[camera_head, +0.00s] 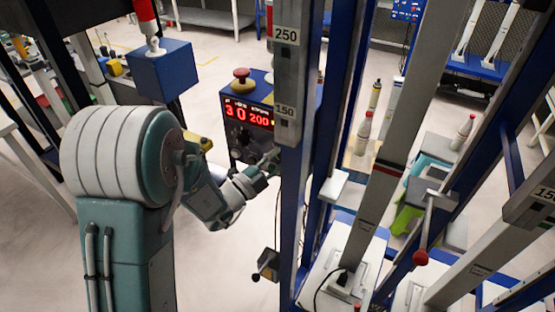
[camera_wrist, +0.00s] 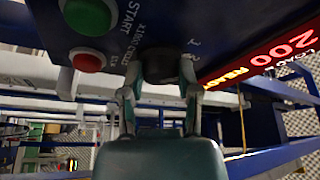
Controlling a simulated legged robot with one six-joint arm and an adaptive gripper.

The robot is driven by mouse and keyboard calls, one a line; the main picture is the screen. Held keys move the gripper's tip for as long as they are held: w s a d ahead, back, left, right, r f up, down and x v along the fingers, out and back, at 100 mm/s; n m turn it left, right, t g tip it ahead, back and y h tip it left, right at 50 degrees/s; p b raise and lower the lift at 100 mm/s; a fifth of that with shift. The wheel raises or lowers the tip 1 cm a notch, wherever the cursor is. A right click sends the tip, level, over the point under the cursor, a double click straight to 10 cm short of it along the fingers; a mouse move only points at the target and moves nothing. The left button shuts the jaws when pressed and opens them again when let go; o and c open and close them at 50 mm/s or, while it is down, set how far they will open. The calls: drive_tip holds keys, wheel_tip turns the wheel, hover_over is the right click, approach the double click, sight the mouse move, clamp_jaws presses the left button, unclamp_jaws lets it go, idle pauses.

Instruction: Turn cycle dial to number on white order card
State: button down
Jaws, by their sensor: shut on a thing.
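The blue control box (camera_head: 236,97) stands left of the grey post in the head view, its red display (camera_head: 248,115) reading "30" and "200". In the wrist view the dark cycle dial (camera_wrist: 160,66) sits on the panel, with "x100 cycles" and small numerals printed around it. My gripper (camera_wrist: 163,75) has a finger on each side of the dial and is shut on it. In the head view my gripper (camera_head: 268,163) is at the box's lower front, partly behind the post, and the dial is hard to make out. I cannot make out a white order card.
A green button (camera_wrist: 88,17) marked START and a red button (camera_wrist: 87,60) sit left of the dial. A red mushroom button (camera_head: 241,74) tops the box. The grey post (camera_head: 287,60), marked 250 and 150, stands close right of my gripper. Floor is clear below left.

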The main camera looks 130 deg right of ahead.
drive_tip(key=shift+f+n+g+h, duration=0.15)
drive_tip(key=shift+f+n+h, duration=0.1)
drive_tip(key=shift+n, duration=0.6)
drive_tip(key=shift+f+n+g+h, duration=0.15)
drive_tip(key=shift+n+h, duration=0.1)
drive_tip(key=shift+n, duration=0.9)
drive_tip(key=shift+c, duration=1.6)
unclamp_jaws()
drive_tip(key=shift+r, duration=0.1)
drive_tip(key=v, duration=1.2)
drive_tip(key=shift+f, duration=0.2)
